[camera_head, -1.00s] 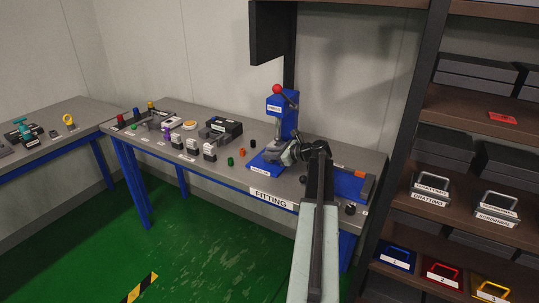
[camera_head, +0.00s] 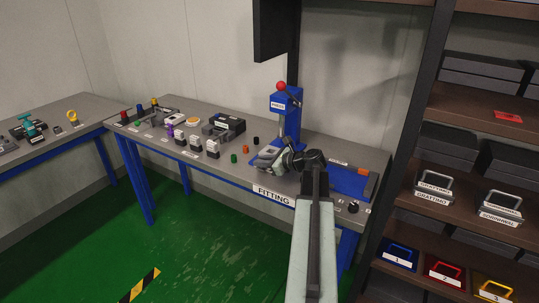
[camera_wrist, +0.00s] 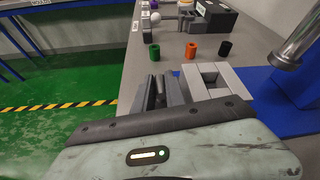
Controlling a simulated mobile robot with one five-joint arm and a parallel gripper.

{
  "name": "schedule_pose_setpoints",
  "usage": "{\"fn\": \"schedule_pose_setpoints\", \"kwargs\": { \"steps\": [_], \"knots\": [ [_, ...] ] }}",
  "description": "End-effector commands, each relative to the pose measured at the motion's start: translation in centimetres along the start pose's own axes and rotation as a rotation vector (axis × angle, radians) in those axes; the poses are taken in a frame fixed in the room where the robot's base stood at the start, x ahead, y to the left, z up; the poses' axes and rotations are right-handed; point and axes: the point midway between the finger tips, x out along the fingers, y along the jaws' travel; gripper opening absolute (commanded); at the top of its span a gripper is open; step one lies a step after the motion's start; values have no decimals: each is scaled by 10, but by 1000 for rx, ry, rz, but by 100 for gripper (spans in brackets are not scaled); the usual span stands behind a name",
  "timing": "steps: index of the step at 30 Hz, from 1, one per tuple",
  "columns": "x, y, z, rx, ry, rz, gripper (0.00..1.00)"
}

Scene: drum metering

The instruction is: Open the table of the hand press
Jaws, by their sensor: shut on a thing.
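The blue hand press (camera_head: 286,102) stands on the bench, with a red ball on its lever. In the wrist view, its shiny column (camera_wrist: 297,42) and blue base (camera_wrist: 283,112) are at the right. A light grey slotted block, which looks like the press table (camera_wrist: 222,76), lies out to the left of the column, beside my fingers. My gripper (camera_head: 264,160) is in front of the press at its base. In the wrist view, my gripper (camera_wrist: 158,90) is shut on a small dark part beside the block, apparently its handle. The arm hides part of the base.
Green (camera_wrist: 154,52), orange (camera_wrist: 191,50) and black (camera_wrist: 225,48) cylinders stand on the bench just beyond the block. A dark labelled box (camera_head: 225,127) is farther left. A shelf (camera_head: 470,185) with labelled bins rises at the right. The floor ahead is clear.

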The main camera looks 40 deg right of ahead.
Motion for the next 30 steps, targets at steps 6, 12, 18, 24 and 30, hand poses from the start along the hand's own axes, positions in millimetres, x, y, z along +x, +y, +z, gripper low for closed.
{"fn": "schedule_pose_setpoints", "kwargs": {
  "steps": [6, 12, 18, 24, 30],
  "knots": [
    [-3, 24, 3, -3, 3, 0, 0],
    [-2, 24, 4, -3, 3, 1, 0],
    [-2, 23, 4, -2, 3, 0, 24],
    [-2, 23, 4, -1, 2, 0, 24],
    [-30, 23, 7, 0, 2, -3, 24]
  ]
}}
